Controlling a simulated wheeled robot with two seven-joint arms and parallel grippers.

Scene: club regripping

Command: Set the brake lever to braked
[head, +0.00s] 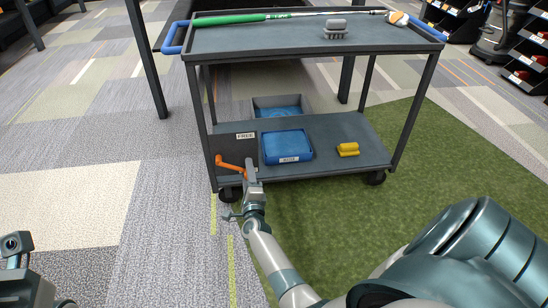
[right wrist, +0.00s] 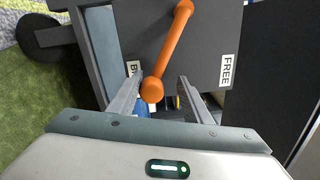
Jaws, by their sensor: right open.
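The orange brake lever (head: 232,164) is on the dark panel (head: 232,151) at the cart's lower left. In the right wrist view, the lever (right wrist: 168,50) runs from its pivot at the top down to a round knob. The knob lies between the two fingers of my right gripper (right wrist: 157,80), which are apart on either side of it. A "FREE" label (right wrist: 227,69) is right of the lever. A second label starting with "B" (right wrist: 133,69) is by the left finger, partly covered. My left gripper (head: 20,270) shows only in part at the lower left, away from the lever.
The grey cart (head: 345,128) has a blue bin (head: 287,147) and a yellow object (head: 348,149) on its lower shelf. The carpet left of the cart is clear.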

